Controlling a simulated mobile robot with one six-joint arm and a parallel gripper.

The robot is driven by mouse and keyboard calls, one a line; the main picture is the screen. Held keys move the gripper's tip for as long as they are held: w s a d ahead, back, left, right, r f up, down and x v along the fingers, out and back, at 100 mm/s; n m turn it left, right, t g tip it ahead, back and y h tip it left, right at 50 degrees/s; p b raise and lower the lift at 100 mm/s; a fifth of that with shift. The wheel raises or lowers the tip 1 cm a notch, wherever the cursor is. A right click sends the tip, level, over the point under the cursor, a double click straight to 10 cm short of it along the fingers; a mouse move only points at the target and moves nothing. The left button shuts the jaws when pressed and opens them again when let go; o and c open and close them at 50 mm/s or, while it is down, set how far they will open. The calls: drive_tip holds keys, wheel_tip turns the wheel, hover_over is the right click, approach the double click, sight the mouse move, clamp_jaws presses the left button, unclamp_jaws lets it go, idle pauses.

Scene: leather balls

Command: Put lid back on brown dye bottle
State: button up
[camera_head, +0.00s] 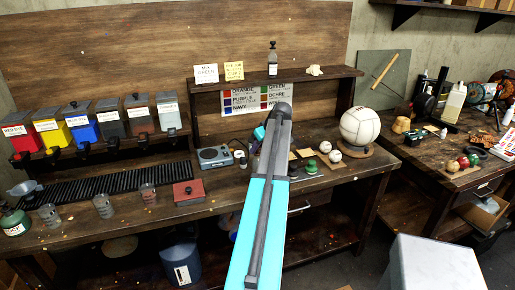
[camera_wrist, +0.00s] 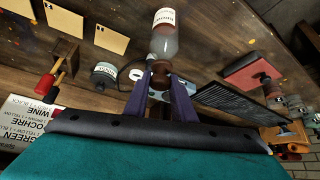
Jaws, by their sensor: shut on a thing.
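In the wrist view, my gripper (camera_wrist: 160,82) has its two purple fingers closed around a small brown piece (camera_wrist: 160,68), which looks like the lid. A bottle (camera_wrist: 165,42) with a white label and a greyish body lies directly in line with it, at the top centre. The brown piece is at the bottle's neck end; I cannot tell whether it is seated or only touching. In the head view my arm hides most of the gripper, the lid and this bottle.
On the bench stand a red box (camera_head: 188,192), a grey scale (camera_head: 214,157), a black ribbed mat (camera_head: 105,180), several cups (camera_head: 103,206) and a white ball (camera_head: 360,125). A shelf (camera_head: 325,75) runs behind.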

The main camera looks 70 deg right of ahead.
idle(0.8)
drive_tip(key=o, duration=1.1)
drive_tip(key=shift+o, duration=0.3)
drive_tip(key=o, duration=0.4)
drive_tip(key=shift+r, duration=0.1)
drive_tip(key=shift+r+p, duration=1.25)
drive_tip(key=shift+r, duration=2.15)
drive_tip(key=shift+c, duration=0.2)
clamp_jaws()
